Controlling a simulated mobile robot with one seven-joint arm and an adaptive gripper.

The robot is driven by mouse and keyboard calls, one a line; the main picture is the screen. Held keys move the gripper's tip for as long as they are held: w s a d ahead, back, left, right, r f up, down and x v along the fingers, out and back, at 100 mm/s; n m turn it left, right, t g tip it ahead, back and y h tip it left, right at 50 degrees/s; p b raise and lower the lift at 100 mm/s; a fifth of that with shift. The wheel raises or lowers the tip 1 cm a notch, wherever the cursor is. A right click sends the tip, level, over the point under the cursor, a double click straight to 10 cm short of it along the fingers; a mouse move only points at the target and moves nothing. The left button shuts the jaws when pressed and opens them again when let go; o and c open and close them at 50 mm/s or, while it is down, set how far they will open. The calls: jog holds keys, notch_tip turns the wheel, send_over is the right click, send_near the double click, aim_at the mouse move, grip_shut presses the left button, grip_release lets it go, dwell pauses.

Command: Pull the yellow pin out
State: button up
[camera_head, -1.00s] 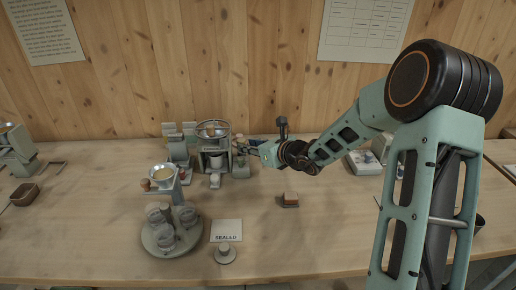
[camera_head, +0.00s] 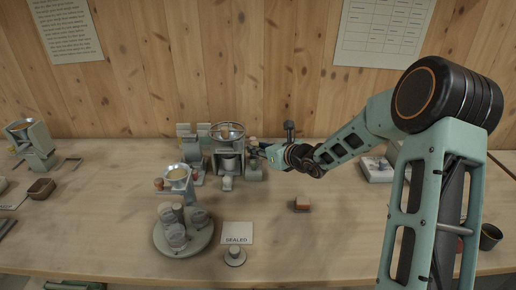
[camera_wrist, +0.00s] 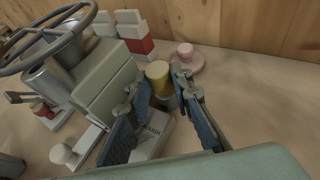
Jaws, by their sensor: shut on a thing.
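The yellow pin (camera_wrist: 158,74) shows its rounded yellow head in the wrist view, upright between my fingertips. My gripper (camera_wrist: 163,88) is shut on it, one blue-padded finger on each side. Below the head is a grey part, partly hidden by the fingers, over a pale block with lettering (camera_wrist: 152,135). The feed mixer (camera_wrist: 105,85), a grey-green body with a dark handwheel (camera_wrist: 50,42), stands just left of the pin. In the head view my gripper (camera_head: 268,153) reaches the right side of the mixer (camera_head: 228,158); the pin is too small to tell there.
A pink round knob (camera_wrist: 187,55) and a red and white block (camera_wrist: 138,42) stand behind the pin. A round tray (camera_head: 160,243) with jars, a SEALED card (camera_head: 237,232) and a small brown block (camera_head: 300,204) are in front.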

jog(key=shift+r, duration=0.25)
grip_shut()
jog(key=shift+r+p, duration=0.55)
jog(key=shift+r, duration=0.1)
jog(key=shift+r, duration=0.15)
notch_tip(320, 180, up, 5)
jog(key=p, duration=0.3)
